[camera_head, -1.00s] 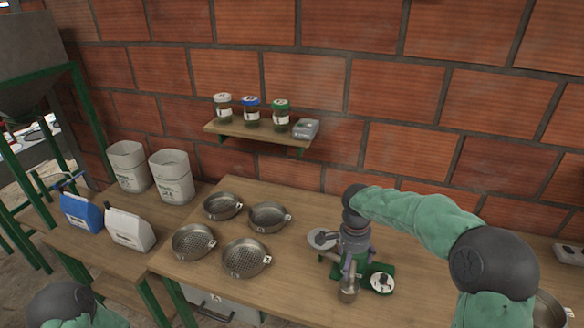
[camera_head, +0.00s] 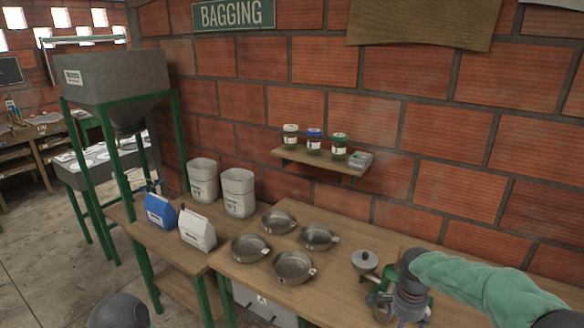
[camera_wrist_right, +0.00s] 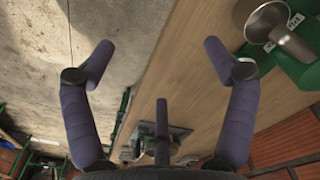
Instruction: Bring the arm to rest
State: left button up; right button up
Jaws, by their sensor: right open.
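My right gripper (camera_wrist_right: 157,62) is open in the right wrist view. Its two dark purple fingers are spread wide with nothing between them, over the table's edge and the concrete floor. In the head view, my right arm comes in from the right in a green sleeve, and its dark wrist is low over the wooden table (camera_head: 340,298). The fingertips are hard to make out there. A metal cup (camera_wrist_right: 288,42) and a green piece of equipment (camera_wrist_right: 305,75) lie to the right of the fingers, apart from them. My left gripper is not in view.
Several round metal pans (camera_head: 293,266) stand left of my right wrist, near a lidded round piece (camera_head: 365,260). A shelf (camera_head: 320,162) with jars hangs on the brick wall. White containers (camera_head: 238,192), a blue bag (camera_head: 159,211) and a hopper (camera_head: 115,78) are farther left.

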jog(key=s+a+f+n+y, duration=0.25)
jog(key=a+f, duration=0.35)
jog(key=f, duration=0.3)
jog(key=s+a+f+n+y, duration=0.1)
jog(key=s+a+f+n, duration=0.2)
jog(key=a+f, duration=0.5)
jog(key=s+a+f+n, duration=0.2)
jog(key=s+f, duration=0.4)
jog(key=s, duration=0.2)
jog(key=s+a+f+n, duration=0.3)
jog(key=s+f, duration=0.3)
jog(key=s, duration=0.1)
jog(key=shift+s+a+f+y, duration=0.15)
jog(key=shift+s+f+y, duration=0.1)
jog(key=shift+s+y, duration=0.2)
